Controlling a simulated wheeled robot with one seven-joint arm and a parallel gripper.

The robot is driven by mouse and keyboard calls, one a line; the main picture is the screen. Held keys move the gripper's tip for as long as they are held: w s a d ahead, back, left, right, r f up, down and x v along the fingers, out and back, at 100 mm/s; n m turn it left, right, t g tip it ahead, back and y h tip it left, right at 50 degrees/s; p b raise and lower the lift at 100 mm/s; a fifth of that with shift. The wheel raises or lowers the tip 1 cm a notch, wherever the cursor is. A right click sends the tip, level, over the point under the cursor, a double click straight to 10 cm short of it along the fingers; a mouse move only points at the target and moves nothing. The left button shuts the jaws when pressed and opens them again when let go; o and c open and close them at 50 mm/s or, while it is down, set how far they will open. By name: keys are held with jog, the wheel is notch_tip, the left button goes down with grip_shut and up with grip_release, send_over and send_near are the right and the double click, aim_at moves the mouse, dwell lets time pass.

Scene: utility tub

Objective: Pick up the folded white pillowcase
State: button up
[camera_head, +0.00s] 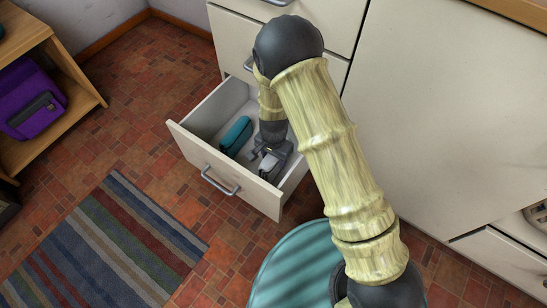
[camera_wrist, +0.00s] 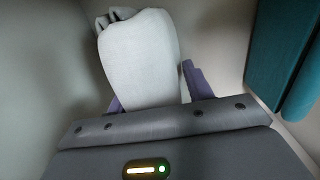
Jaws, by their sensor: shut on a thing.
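The folded white pillowcase (camera_wrist: 140,58) stands out between my fingers in the wrist view, pale and rounded. In the head view only a small white part of it (camera_head: 267,166) shows at my gripper. My gripper (camera_head: 264,158) is down inside the open drawer (camera_head: 197,154), near its front right corner. In the wrist view my gripper (camera_wrist: 150,85) has a purple finger on each side of the pillowcase and is shut on it. I cannot tell whether the pillowcase touches the drawer floor.
A teal folded cloth (camera_head: 237,135) lies left of my gripper in the drawer; it shows at right in the wrist view (camera_wrist: 283,50). The drawer walls stand close around. A striped rug (camera_head: 100,245), a wooden shelf (camera_head: 75,75) with a purple bag (camera_head: 30,100), and a teal round object (camera_head: 295,265) are nearby.

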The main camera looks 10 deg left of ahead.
notch_tip(320, 180, up, 8)
jog(key=p, duration=0.4)
jog(key=shift+r+p, duration=0.1)
jog(key=shift+p, duration=0.25)
